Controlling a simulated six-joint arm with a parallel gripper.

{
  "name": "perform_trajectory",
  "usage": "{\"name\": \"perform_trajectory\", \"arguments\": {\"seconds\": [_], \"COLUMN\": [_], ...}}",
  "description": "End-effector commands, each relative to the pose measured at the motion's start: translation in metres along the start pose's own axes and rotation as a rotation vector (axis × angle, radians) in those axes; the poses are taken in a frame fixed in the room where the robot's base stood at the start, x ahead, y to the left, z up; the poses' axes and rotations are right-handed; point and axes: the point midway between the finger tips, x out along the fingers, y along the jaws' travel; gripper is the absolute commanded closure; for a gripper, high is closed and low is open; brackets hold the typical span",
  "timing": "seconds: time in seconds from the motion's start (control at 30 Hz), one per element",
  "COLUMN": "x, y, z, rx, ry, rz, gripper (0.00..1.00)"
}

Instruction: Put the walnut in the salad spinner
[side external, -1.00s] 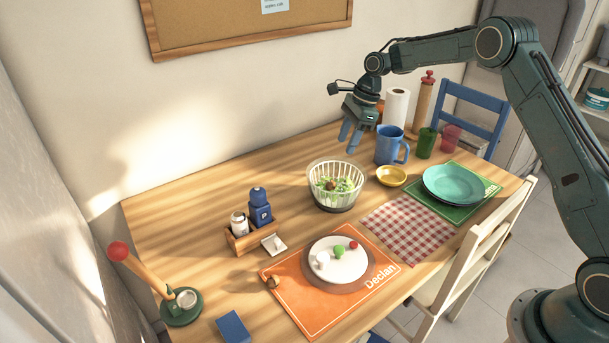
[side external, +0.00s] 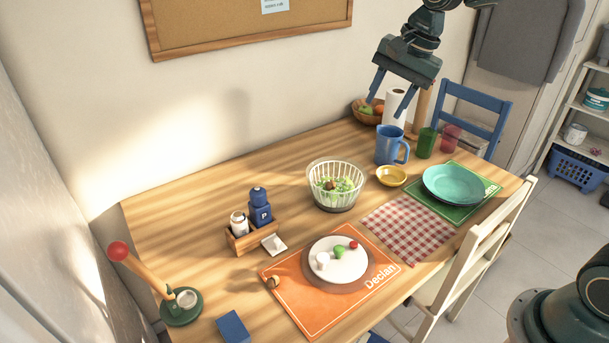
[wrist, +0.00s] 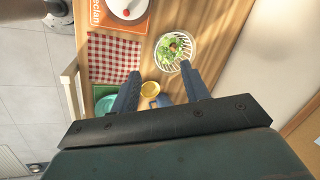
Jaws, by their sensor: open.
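The salad spinner (side external: 336,172) is a clear bowl with a white slatted basket, standing upright on the table with green leaves inside. A small brown lump (side external: 331,184) that looks like the walnut lies among the leaves; it also shows in the wrist view (wrist: 173,47). Another small brown round thing (side external: 274,281) is at the left edge of the orange placemat; I cannot tell what it is. My gripper (side external: 387,103) is open and empty, high above the table's far side, up and to the right of the spinner.
A blue mug (side external: 389,146), yellow bowl (side external: 391,176) and teal plate (side external: 454,185) stand right of the spinner. A caddy (side external: 252,237) with shakers stands left. A white plate (side external: 338,261) holds small items. The air around my gripper is clear.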

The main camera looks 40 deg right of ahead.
Motion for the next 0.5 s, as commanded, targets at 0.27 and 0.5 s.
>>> {"name": "perform_trajectory", "arguments": {"seconds": [0.27, 0.5], "x": [-0.044, -0.067], "y": [0.046, 0.093], "z": [0.042, 0.073], "rx": [-0.288, -0.533], "ry": [0.064, 0.121], "rz": [-0.025, -0.032], "gripper": [0.54, 0.54]}}
